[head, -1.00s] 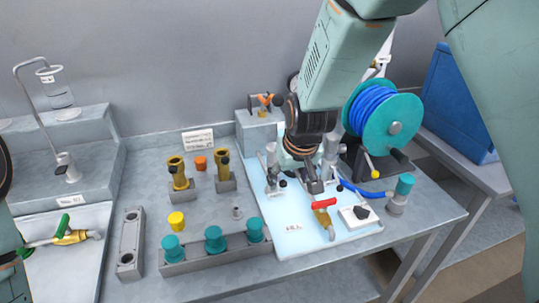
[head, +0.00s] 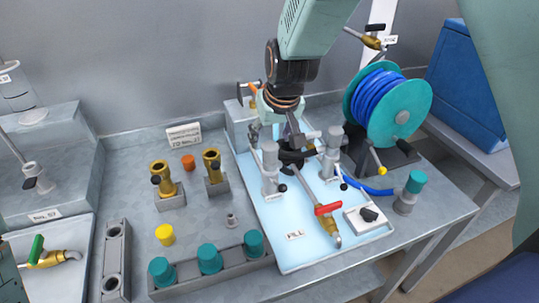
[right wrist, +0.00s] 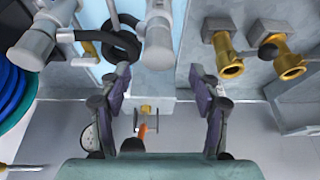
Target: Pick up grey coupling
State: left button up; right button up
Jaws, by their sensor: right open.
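A small grey coupling (head: 232,220) stands on the bench, left of the pale blue tray and behind the teal-capped pieces. I cannot make it out surely in the right wrist view. My right gripper (head: 277,132) is above the back of the tray, behind and to the right of the coupling and apart from it. In the right wrist view my gripper (right wrist: 160,112) has its two fingers spread, with nothing held between them. My left gripper is not in view.
Two grey valve stands with black parts (head: 270,165) rise from the tray (head: 285,257) near my right gripper. Two brass fittings (head: 213,163), a yellow piece (head: 165,235) and teal caps (head: 210,258) surround the coupling. A blue hose reel (head: 390,105) stands at right.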

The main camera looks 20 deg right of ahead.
aim_at(274, 148)
jog(key=shift+a+f, duration=0.55)
jog(key=shift+f, duration=0.7)
jog(key=f, duration=0.1)
jog(key=d+f, duration=0.1)
jog(key=w+f, duration=0.1)
jog(key=f, duration=0.1)
jog(key=shift+w+d, duration=0.1)
jog(key=shift+d, duration=0.25)
jog(key=shift+w+a+f, duration=0.15)
jog(key=shift+w+f, duration=0.05)
jog(key=shift+f, duration=0.2)
jog(key=shift+s+a+r, duration=0.15)
jog(key=shift+s+a, duration=0.05)
jog(key=shift+a, duration=0.05)
jog(key=shift+w+d, duration=0.2)
jog(key=shift+d, duration=0.15)
jog(key=c, duration=0.5)
jog(key=shift+a, duration=0.25)
jog(key=c, duration=0.5)
jog(key=shift+d, duration=0.1)
grip_shut()
